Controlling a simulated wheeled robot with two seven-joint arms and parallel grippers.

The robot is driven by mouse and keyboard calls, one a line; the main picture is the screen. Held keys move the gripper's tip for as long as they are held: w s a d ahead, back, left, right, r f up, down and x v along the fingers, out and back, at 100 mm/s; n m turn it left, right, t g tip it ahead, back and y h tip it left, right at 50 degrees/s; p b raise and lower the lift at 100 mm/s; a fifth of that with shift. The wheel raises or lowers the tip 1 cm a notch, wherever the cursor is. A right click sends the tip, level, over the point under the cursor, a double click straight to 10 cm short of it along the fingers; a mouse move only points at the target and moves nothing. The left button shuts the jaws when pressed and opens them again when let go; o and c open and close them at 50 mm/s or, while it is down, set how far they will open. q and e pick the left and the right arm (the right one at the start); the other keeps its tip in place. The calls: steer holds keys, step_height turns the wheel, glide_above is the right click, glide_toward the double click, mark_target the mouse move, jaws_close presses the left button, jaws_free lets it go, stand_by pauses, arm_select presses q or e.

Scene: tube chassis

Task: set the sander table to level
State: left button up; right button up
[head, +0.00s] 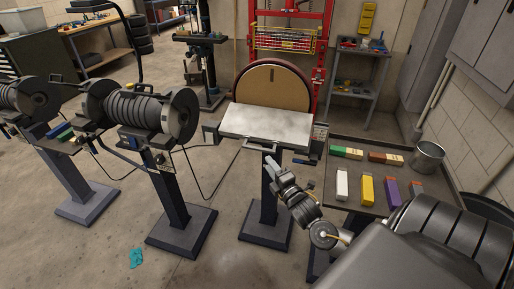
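The disc sander has a brown round disc (271,85) in a dark housing on a black pedestal. Its pale grey sander table (265,124) stands in front of the disc. The table's exact tilt is hard to read from this height. A bar-like handle (259,147) shows under its front edge. My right gripper (269,161) is just below the table's front edge, near the handle and apparently apart from it. Its fingers are too small to tell whether they are open. My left gripper is not in view.
On the right, a dark bench (335,208) carries several coloured blocks and a metal bucket (428,155). A teal rag (136,258) lies on the floor. The floor in front of the sander is mostly clear.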

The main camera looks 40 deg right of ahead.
mark_target(257, 148)
steer(key=shift+p+x, duration=0.85)
steer(key=shift+x, duration=4.3)
steer(key=shift+f, duration=0.1)
jaws_close()
